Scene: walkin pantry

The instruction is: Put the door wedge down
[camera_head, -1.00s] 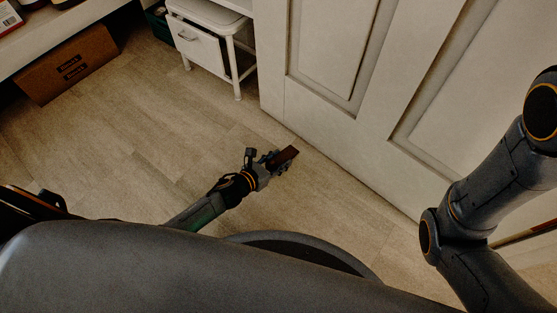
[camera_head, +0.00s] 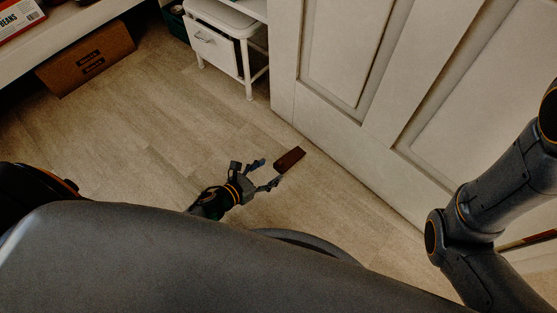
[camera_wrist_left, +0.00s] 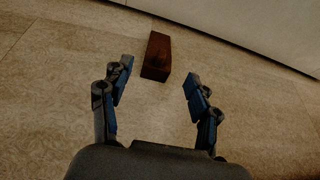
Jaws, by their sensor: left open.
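The door wedge (camera_head: 289,159) is a small dark reddish-brown block lying on the floor near the foot of the white door (camera_head: 345,128). It also shows in the left wrist view (camera_wrist_left: 156,57), just beyond the fingertips and apart from them. My left gripper (camera_head: 268,173) is open and empty, low over the floor, with its fingers pointing at the wedge. In the left wrist view its two fingers (camera_wrist_left: 159,77) are spread wide with bare floor between them. My right gripper is out of view; only part of my right arm shows at the right.
A white cabinet on legs (camera_head: 216,50) stands at the back. A cardboard box (camera_head: 88,60) sits under a shelf (camera_head: 75,35) at the upper left. The floor (camera_head: 150,130) left of the wedge is clear. The door bounds the space on the right.

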